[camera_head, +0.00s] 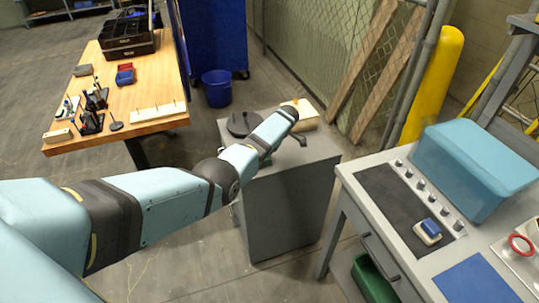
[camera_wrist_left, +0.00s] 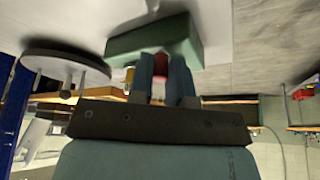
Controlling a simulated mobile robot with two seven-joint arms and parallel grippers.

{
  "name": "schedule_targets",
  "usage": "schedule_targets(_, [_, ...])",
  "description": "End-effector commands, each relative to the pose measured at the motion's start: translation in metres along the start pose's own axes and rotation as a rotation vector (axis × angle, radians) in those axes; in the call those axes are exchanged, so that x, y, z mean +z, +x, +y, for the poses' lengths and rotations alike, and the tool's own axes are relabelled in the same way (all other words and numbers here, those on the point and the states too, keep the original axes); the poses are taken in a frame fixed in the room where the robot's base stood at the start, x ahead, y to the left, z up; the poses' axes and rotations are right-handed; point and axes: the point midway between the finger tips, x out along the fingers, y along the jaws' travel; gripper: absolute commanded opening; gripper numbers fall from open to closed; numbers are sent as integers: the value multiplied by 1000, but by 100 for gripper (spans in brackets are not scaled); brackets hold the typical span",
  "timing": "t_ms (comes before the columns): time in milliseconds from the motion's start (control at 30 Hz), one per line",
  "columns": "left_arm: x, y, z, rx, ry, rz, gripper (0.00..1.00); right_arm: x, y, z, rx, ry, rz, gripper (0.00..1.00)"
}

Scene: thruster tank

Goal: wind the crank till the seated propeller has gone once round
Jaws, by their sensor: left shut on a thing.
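My left arm reaches across to the grey cabinet (camera_head: 292,190), and its wrist hides most of the gripper in the head view. In the wrist view my left gripper (camera_wrist_left: 166,62) is shut on a small reddish part, which I take as the crank's handle. The fingers cover most of it. A green block (camera_wrist_left: 190,38) stands just beyond the fingertips. A round dark disc (camera_head: 242,124) is on the cabinet top, left of my wrist; it also shows in the wrist view (camera_wrist_left: 66,58). I cannot make out the propeller or its angle. My right gripper is in neither view.
A cream block (camera_head: 304,118) sits on the cabinet behind my wrist. A wooden table (camera_head: 150,92) with tools and trays stands at the left. A grey workbench (camera_head: 400,243) with a blue case (camera_head: 475,165) is at the right. A yellow post (camera_head: 432,80) stands behind.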

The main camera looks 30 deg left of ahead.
Motion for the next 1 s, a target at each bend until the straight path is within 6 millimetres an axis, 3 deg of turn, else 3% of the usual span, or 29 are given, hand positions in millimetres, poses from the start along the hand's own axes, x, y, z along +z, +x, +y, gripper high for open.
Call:
schedule_targets(300, [-2,2,2,-41,-97,0,0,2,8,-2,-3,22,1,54])
schedule_targets(800, [-3,2,2,-48,-110,1,0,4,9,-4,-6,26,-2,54])
schedule_targets(833, [-3,2,2,-48,-110,1,24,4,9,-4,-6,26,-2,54])
schedule_targets(900, [-3,2,2,-48,-110,0,40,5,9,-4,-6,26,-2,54])
schedule_targets(1000, [-3,2,2,-47,-110,0,43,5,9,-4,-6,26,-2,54])
